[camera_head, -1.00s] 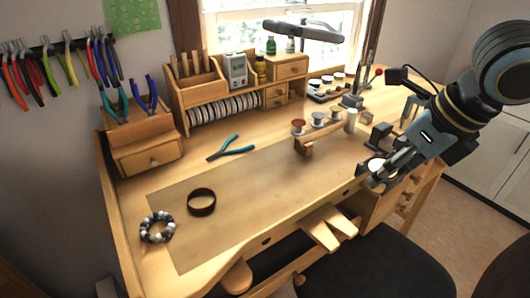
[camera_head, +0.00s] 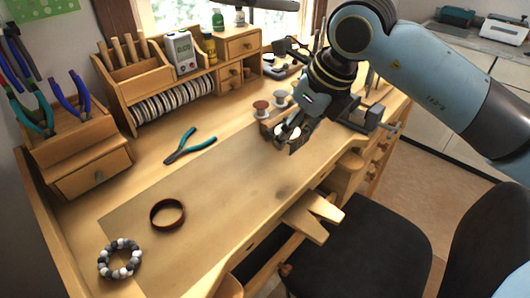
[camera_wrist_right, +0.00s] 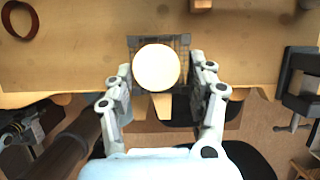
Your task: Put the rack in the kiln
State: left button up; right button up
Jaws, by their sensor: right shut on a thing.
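My right gripper (camera_head: 290,137) is over the bench, in front of the spool holder. In the right wrist view its two fingers (camera_wrist_right: 160,85) are closed from both sides on a dark wire rack (camera_wrist_right: 184,42). A pale round disc (camera_wrist_right: 157,68) covers most of the rack. In the head view the rack (camera_head: 300,142) is small and partly hidden by the gripper, with the disc beside the fingers. My left gripper is in neither view. I cannot pick out the kiln for certain; a white box-shaped appliance (camera_head: 503,27) stands on the far cabinet at the upper right.
The wooden bench (camera_head: 235,190) has a bare front area. A brown ring (camera_head: 167,213), a beaded bracelet (camera_head: 120,259) and teal pliers (camera_head: 188,147) lie on it. A dark vise (camera_head: 362,113) is at its right end. A black chair (camera_head: 375,245) stands in front.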

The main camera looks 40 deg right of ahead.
aim_at(271, 129)
jog(key=w+a+f, duration=0.2)
jog(key=w, duration=0.1)
jog(key=w+f, duration=0.1)
jog(key=shift+w+a+p, duration=0.25)
jog(key=shift+a+p, duration=0.1)
jog(key=shift+a, duration=0.05)
jog(key=shift+w+f, duration=0.1)
jog(key=shift+f, duration=0.15)
notch_tip(271, 129, down, 3)
jog(key=shift+r+p, duration=0.2)
jog(key=shift+p, duration=0.2)
jog(key=shift+f, duration=0.55)
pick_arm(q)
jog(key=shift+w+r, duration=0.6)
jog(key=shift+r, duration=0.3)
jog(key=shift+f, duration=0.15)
pick_arm(e)
jog(key=shift+f, duration=0.1)
jog(key=o, duration=0.7)
jog(key=shift+f, duration=0.1)
jog(key=o, duration=0.4)
jog(key=shift+o, duration=0.2)
